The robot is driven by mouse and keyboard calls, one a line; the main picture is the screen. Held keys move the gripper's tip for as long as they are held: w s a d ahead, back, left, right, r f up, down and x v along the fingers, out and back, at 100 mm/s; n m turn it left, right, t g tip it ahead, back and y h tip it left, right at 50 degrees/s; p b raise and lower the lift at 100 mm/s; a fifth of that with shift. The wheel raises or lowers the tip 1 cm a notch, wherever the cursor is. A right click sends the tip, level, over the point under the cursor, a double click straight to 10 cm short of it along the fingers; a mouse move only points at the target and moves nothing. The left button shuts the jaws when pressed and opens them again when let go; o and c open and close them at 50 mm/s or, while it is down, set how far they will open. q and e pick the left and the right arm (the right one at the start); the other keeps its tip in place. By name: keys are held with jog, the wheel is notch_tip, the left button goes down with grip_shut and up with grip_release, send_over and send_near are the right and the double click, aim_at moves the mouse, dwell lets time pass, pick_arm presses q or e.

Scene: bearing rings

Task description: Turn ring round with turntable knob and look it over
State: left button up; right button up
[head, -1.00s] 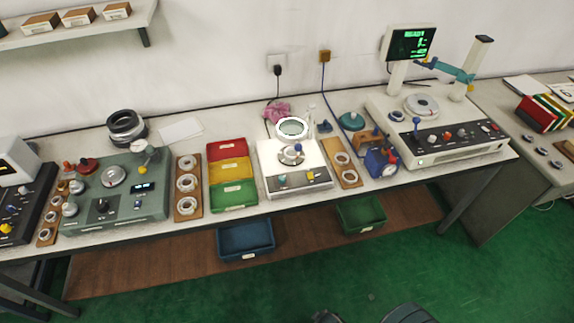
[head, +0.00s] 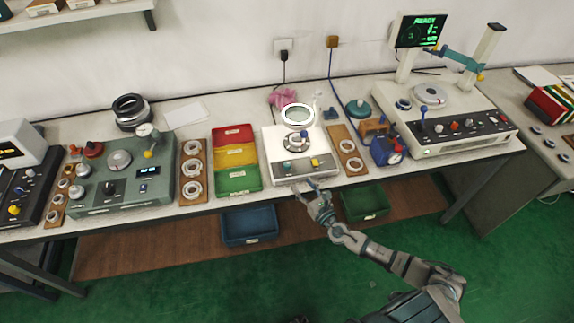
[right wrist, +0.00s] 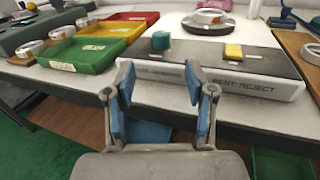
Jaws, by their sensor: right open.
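The white inspection station (head: 282,172) stands mid-bench with a round magnifier (head: 297,113) above its turntable. A ring (head: 295,143) appears to sit on the turntable; the magnifier partly covers it. The station's dark front panel carries a teal knob (head: 287,164) and a yellow button (head: 315,162). In the right wrist view the teal knob (right wrist: 161,40) and the yellow button (right wrist: 233,51) are beyond my fingers. My right gripper (head: 302,186) is open and empty at the bench's front edge, before the station; its fingers also show in the right wrist view (right wrist: 160,95). My left gripper is out of view.
Red, yellow and green trays (head: 238,180) stand left of the station. Wooden boards with rings flank them, one left (head: 192,178) and one right (head: 338,139) of the station. Blue (head: 249,224) and green (head: 366,203) bins sit below the bench edge.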

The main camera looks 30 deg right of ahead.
aim_at(289, 167)
jog(key=w, duration=0.6)
jog(key=shift+w+a, duration=0.1)
jog(key=shift+w, duration=0.2)
jog(key=w, duration=0.4)
jog(key=shift+a+f+b, duration=0.15)
jog(key=shift+a+b, duration=0.05)
jog(key=shift+b, duration=0.1)
jog(key=shift+w+a, duration=0.15)
jog(key=shift+w, duration=0.35)
jog(key=c, duration=0.7)
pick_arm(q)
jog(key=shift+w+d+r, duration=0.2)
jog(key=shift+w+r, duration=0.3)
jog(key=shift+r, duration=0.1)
pick_arm(e)
grip_shut()
